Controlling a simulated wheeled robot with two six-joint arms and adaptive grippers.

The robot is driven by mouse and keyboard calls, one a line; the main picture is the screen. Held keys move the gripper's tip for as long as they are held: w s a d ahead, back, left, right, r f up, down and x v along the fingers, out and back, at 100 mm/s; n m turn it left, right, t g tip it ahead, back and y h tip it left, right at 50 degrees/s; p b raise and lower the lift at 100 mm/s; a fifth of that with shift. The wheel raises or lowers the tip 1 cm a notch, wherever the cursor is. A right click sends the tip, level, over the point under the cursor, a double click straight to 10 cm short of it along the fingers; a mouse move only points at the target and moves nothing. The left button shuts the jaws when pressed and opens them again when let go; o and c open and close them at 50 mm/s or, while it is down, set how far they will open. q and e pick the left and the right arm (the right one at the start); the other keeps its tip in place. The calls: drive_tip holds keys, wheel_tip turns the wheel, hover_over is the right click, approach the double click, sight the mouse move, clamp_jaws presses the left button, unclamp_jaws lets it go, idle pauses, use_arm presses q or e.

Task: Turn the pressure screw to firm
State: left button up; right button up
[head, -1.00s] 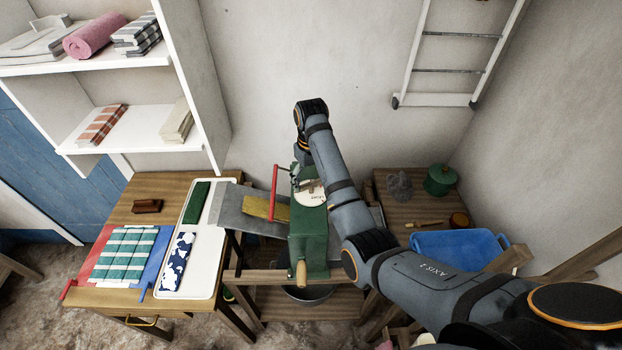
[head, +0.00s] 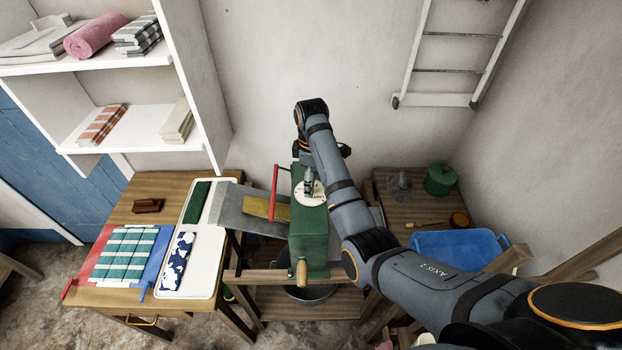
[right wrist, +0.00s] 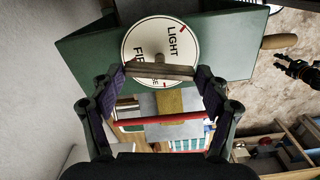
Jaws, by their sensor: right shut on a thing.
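The green press (head: 309,240) stands on a wooden frame, with a round white dial (head: 311,196) on top. In the right wrist view the dial (right wrist: 135,47) reads LIGHT, with a second word starting FI partly covered. The pressure screw's crossbar handle (right wrist: 160,72) spans the dial's near side. My right gripper (right wrist: 161,82) is shut on this crossbar, a finger at each end. In the head view the right gripper (head: 308,185) is partly hidden by its arm. My left gripper (right wrist: 286,68) shows open and empty at the right wrist view's edge, away from the press.
A red bar (head: 274,193) stands beside the press over a metal board with yellow cloth (head: 262,208). A white tray (head: 208,250) with folded cloths lies left. A blue tub (head: 458,245) and green pot (head: 440,180) are at right. The wall is close behind.

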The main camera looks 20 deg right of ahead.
drive_tip(key=shift+w+r+n, duration=0.1)
drive_tip(key=shift+r+n, duration=0.05)
drive_tip(key=shift+n, duration=0.85)
drive_tip(key=o, duration=1)
drive_tip(key=shift+d, duration=0.1)
drive_tip(key=shift+o, duration=0.7)
